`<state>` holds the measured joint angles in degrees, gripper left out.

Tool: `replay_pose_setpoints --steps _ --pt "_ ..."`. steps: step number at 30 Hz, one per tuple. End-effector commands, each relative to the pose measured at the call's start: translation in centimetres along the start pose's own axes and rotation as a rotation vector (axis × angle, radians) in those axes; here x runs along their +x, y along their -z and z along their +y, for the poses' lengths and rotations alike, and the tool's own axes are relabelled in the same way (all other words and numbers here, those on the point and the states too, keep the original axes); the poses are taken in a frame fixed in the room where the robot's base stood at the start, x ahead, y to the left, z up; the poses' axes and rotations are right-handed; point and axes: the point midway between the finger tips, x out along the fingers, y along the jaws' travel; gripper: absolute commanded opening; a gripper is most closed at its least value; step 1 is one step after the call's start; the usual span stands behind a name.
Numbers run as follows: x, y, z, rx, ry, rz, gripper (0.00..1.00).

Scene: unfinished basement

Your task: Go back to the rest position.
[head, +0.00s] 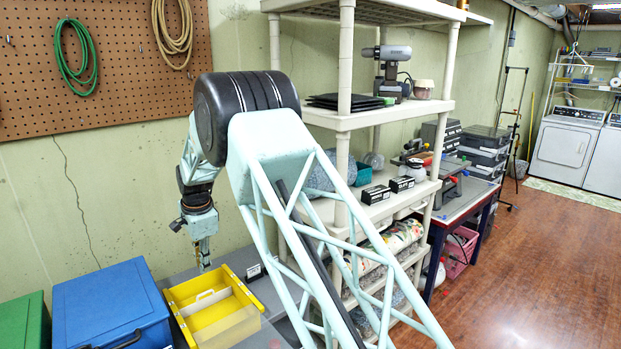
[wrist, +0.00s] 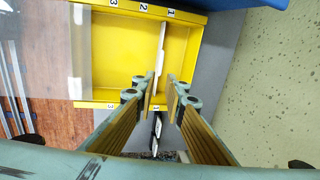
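My gripper (wrist: 162,82) is over the yellow box in the wrist view. Its two fingers stand apart with a gap between them, and I see nothing held. In the head view my gripper (head: 205,266) hangs pointing down at the far edge of the yellow box (head: 180,312). The box also shows in the wrist view (wrist: 112,104), with numbered labels along its rims. A clear lid (wrist: 88,50) covers its left part there. Whether the fingers touch anything is unclear.
A blue bin (head: 112,305) and a green bin (head: 22,322) stand left of the box. A loaded shelf unit (head: 345,120) rises to the right. A pegboard (head: 100,100) hangs on the wall. Open floor lies far right.

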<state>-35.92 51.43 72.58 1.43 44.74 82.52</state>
Motion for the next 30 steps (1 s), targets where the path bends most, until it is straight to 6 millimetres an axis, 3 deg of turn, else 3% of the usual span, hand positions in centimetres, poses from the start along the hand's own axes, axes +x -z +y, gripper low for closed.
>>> replay_pose_setpoints --steps 14,30 --pt "-9.6 5.5 4.0 -0.080 0.013 0.017 0.11" --pt "-20.4 10.9 10.9 -0.184 0.026 0.042 0.11"
